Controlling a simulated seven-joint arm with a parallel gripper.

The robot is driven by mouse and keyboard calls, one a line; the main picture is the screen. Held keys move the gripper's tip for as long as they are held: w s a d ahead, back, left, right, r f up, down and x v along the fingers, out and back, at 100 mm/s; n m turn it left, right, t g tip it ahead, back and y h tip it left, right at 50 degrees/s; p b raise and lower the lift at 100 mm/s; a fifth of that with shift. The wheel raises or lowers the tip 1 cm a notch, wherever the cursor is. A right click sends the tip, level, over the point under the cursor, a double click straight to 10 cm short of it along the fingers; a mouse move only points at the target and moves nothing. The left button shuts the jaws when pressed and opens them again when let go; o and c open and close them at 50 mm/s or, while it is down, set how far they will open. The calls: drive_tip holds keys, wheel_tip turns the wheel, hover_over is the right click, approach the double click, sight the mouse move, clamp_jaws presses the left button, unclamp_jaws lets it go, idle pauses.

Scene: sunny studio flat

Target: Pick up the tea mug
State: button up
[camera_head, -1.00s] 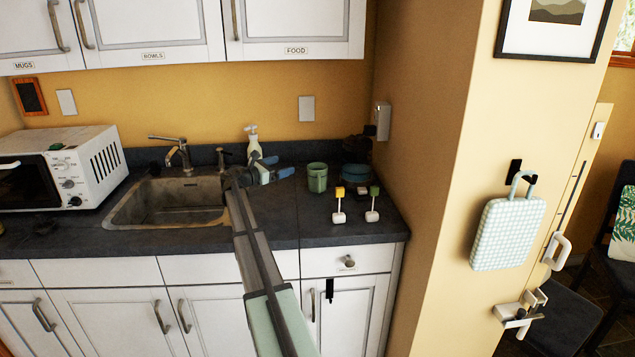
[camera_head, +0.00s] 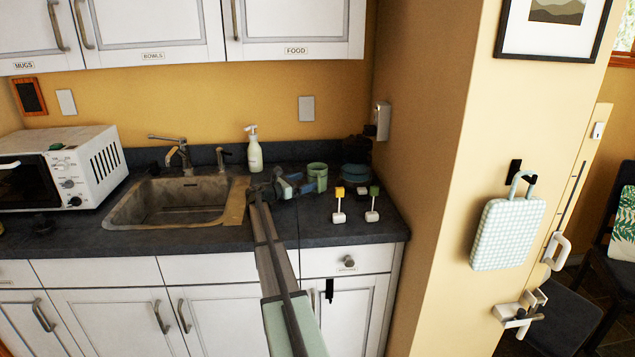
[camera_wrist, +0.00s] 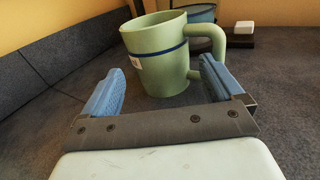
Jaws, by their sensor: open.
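The green tea mug (camera_head: 317,172) stands upright on the dark counter, right of the sink. In the wrist view the mug (camera_wrist: 158,62) shows a dark blue band, a small white label and a handle on its right. My gripper (camera_head: 299,185) is low over the counter, just left of and partly in front of the mug. In the wrist view my gripper (camera_wrist: 163,84) has its two blue fingers spread, with the mug ahead between them. The right finger appears close to the handle; I cannot tell if it touches.
Two small white items with yellow (camera_head: 339,205) and green (camera_head: 372,204) tops stand right of the mug. A dark blue pot (camera_head: 357,176) is behind it. A soap bottle (camera_head: 254,150) and the sink (camera_head: 180,203) lie left. A wall bounds the counter's right side.

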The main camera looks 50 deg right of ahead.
sight(316, 177)
drive_tip(key=shift+x, duration=3.2)
drive_tip(key=c, duration=1.1)
